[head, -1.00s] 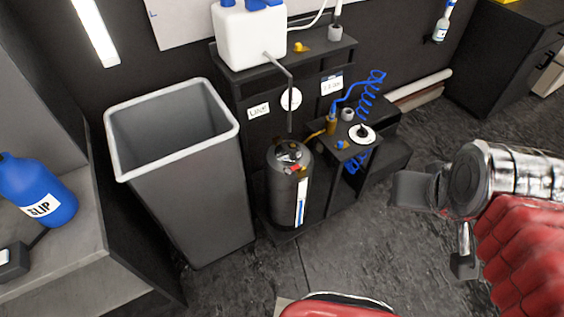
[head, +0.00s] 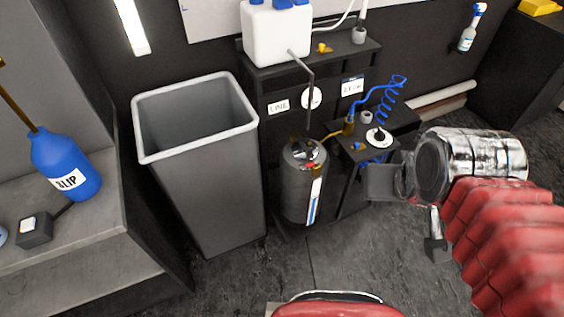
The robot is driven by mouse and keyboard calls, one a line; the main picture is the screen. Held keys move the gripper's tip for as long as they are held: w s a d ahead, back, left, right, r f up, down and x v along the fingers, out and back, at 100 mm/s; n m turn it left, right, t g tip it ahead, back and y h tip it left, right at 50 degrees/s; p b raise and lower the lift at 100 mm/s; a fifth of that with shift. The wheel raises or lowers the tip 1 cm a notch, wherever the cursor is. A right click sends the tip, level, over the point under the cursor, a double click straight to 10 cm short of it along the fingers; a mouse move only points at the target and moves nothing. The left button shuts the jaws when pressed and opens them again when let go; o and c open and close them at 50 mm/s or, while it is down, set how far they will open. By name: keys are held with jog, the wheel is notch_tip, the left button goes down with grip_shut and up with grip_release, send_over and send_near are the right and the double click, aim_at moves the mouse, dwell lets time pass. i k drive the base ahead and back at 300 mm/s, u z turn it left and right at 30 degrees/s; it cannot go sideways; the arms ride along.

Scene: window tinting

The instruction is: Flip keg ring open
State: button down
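The keg (head: 298,196) is a dark metal cylinder standing upright on the low shelf of a black stand. Its top (head: 304,152) carries a lid with a red part and small fittings; the ring is too small to make out for sure. A grey spout pipe comes down close above the keg. My gripper (head: 405,212) is to the right of the keg and nearer to me, at the end of my silver and red arm. Its two dark fingers are spread apart with nothing seen between them. It does not touch the keg.
A tall grey bin (head: 205,170) stands left of the keg. A white tank (head: 278,35) sits on the stand above it. A small side shelf with a blue coiled hose (head: 388,100) is right of the keg. A blue bottle (head: 66,165) stands on the left bench.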

aim_at(315, 163)
jog(key=u, duration=1.35)
jog(key=i, duration=1)
jog(key=u, duration=0.05)
